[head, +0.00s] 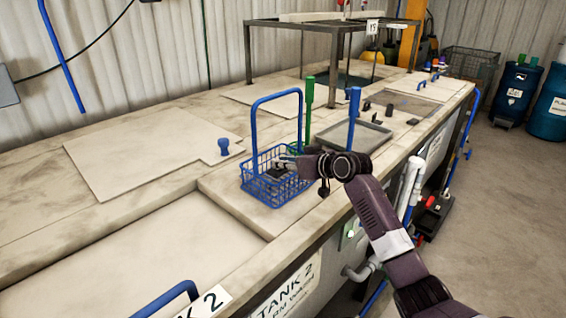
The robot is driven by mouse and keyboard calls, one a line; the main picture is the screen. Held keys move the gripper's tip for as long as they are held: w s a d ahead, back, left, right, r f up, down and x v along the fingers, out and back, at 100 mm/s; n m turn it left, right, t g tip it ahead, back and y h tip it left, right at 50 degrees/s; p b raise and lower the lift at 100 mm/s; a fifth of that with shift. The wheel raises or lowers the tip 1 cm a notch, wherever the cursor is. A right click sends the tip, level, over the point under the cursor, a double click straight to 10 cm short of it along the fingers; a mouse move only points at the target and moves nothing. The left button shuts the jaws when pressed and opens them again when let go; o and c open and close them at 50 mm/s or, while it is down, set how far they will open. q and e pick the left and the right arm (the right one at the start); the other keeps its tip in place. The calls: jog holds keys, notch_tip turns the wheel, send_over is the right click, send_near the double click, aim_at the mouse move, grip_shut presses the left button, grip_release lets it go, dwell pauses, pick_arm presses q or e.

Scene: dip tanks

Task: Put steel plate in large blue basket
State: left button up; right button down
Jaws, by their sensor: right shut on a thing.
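The large blue basket (262,192) is a wire basket with a tall hoop handle, upright on the pale ledge beside the tank. My right gripper (284,160) reaches in from the right over the basket's right side, its fingers pointing left below the handle's top. It is shut on a small dark piece (280,171), which seems to be the steel plate, at the basket's opening. The fingers partly hide the piece, and I cannot tell whether it touches the basket. My left gripper is not in view.
Several small dark parts lie farther along the counter. A pale lid (140,155) with a blue knob (223,146) lies left.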

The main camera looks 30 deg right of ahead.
jog(key=shift+d+f, duration=0.1)
jog(key=shift+f, duration=0.3)
